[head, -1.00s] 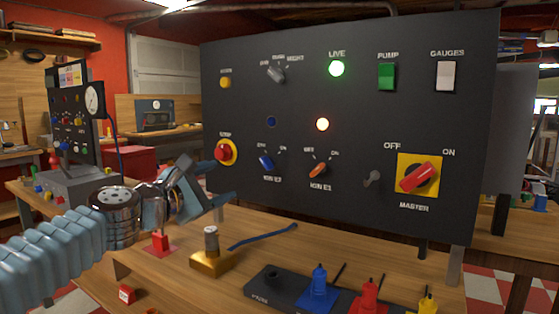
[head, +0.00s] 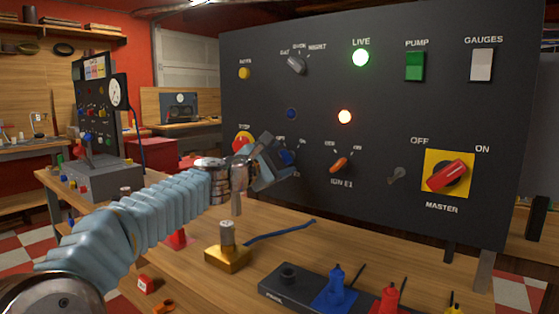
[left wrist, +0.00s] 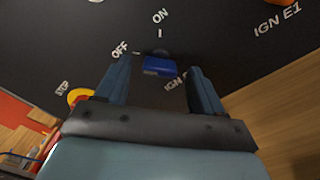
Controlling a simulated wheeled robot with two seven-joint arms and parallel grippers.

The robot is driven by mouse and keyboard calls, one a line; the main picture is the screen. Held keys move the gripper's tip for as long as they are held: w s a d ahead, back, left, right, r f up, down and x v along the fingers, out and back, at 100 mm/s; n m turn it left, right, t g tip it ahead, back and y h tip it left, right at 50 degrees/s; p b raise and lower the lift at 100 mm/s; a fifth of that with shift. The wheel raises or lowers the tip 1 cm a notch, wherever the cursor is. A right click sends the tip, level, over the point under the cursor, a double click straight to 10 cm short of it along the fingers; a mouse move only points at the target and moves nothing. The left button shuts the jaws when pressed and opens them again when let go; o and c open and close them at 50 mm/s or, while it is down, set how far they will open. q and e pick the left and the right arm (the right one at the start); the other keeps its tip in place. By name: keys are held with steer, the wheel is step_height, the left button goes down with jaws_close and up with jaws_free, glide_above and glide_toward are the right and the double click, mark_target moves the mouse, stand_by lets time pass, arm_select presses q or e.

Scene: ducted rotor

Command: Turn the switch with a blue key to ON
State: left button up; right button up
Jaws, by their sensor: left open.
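The blue key switch (head: 288,157) is on the dark panel, in the row below the lights, partly hidden by my left gripper (head: 272,163). In the left wrist view the blue key (left wrist: 160,66) shows between the two blue-grey fingers, near their tips. The fingers are open, one on each side, with gaps to the key. White OFF and ON marks sit around it; its exact pointing is hard to tell. My right gripper is not in view.
The red-and-yellow STOP button (head: 243,142) is just left of my gripper. The orange IGN E1 key (head: 338,164) is to the right, then the red MASTER switch (head: 446,176). A brass block (head: 228,257) and black tray (head: 275,291) stand on the table below.

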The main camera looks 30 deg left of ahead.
arm_select(q)
steer(key=shift+w, duration=0.3)
steer(key=c, duration=1.1)
steer(key=shift+o, duration=0.2)
